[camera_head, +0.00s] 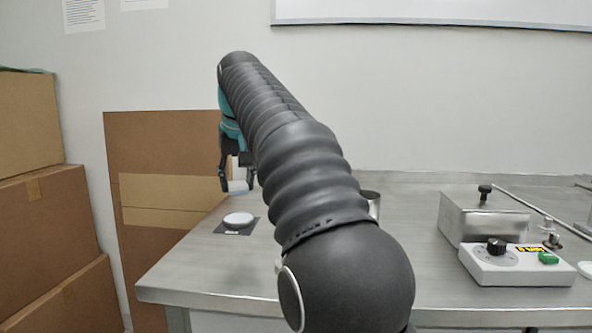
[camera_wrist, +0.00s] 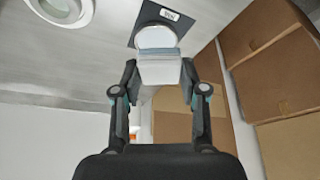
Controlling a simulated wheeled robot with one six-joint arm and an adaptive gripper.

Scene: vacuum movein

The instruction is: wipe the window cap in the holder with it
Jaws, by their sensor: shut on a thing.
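My gripper (camera_head: 238,184) is shut on a pale block-like wipe (camera_wrist: 160,70) with a blue-grey edge, held above the table's left end. The wipe also shows between the fingers in the head view (camera_head: 237,187). A white round disc (camera_head: 238,219) lies on a dark square mat below the gripper; in the wrist view the disc (camera_wrist: 155,36) is just beyond the wipe and partly covered by it. Whether they touch is hard to tell. A round, pale ringed piece (camera_wrist: 62,8), cut by the frame, is at the upper left. I cannot tell which round piece is the window cap.
The dark mat (camera_head: 220,231) has a small label. A metal cup (camera_head: 371,203) stands partly behind my arm. A metal box (camera_head: 480,218) and a white device with knobs (camera_head: 515,268) are at the right. Cardboard boxes (camera_head: 45,215) stand left of the table. My arm hides the table's middle.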

